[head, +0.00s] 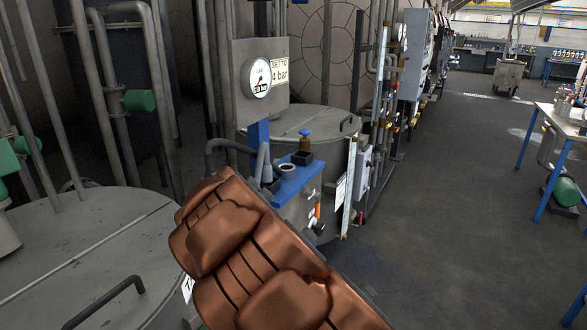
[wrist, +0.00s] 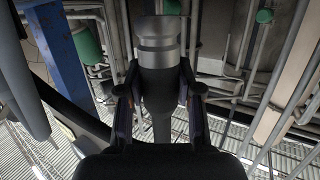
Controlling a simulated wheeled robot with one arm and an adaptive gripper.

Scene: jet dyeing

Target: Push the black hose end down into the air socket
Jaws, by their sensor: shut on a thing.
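In the wrist view my gripper (wrist: 160,88) is shut on the black hose end (wrist: 160,55). The hose end has a grey, ringed metal front that points to the top of the picture, and its dark body sits between the two fingers. In the head view my copper-coloured arm covers most of the gripper, and I cannot make out the hose end there. A blue shelf (head: 291,188) carries a round pale ring with a dark opening, which looks like the air socket (head: 287,169). The wrist view does not clearly show the socket.
A gauge (head: 257,78) hangs above, beside a "SET TO 4 bar" sign (head: 279,76). Open floor (head: 450,200) lies to the right.

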